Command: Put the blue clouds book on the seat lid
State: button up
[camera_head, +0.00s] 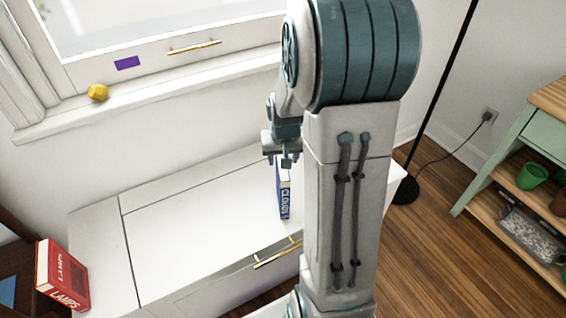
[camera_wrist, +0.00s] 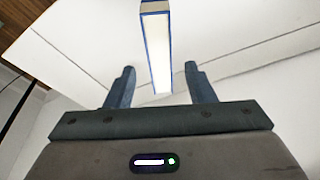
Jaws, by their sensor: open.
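The blue clouds book (camera_head: 284,198) stands upright on the white seat lid (camera_head: 200,215), with its lettered spine facing the front. My arm hides part of the lid to its right. My gripper (camera_head: 287,163) is open and empty at the top of the book. In the wrist view my gripper (camera_wrist: 159,72) has its two fingers spread, one on each side of the book (camera_wrist: 158,50), whose pale page edge and blue covers show. Neither finger appears to touch it. How deep the book sits between the fingers is hard to tell.
A red lamps book (camera_head: 62,275) stands at the bench's left end. A gold handle (camera_head: 277,253) is on the lid's front edge. A yellow lump (camera_head: 98,92) lies on the window sill. A black pole (camera_head: 437,95) and green shelf (camera_head: 500,160) are at right. The lid's left part is clear.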

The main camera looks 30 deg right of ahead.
jog(key=v, duration=0.4)
jog(key=shift+p, duration=0.3)
jog(key=shift+s+a+r, duration=0.1)
jog(key=shift+a+r, duration=0.05)
jog(key=shift+r, duration=0.1)
jog(key=s+a+r+n, duration=0.2)
jog(key=s+a+r, duration=0.1)
jog(key=s+a, duration=0.3)
jog(key=s+a+r+n+g+y, duration=0.1)
jog(key=s+a+r+n, duration=0.1)
jog(key=s+a, duration=0.4)
jog(key=s+r, duration=0.1)
jog(key=s, duration=0.3)
jog(key=shift+a, duration=0.1)
jog(key=shift+c, duration=1.4)
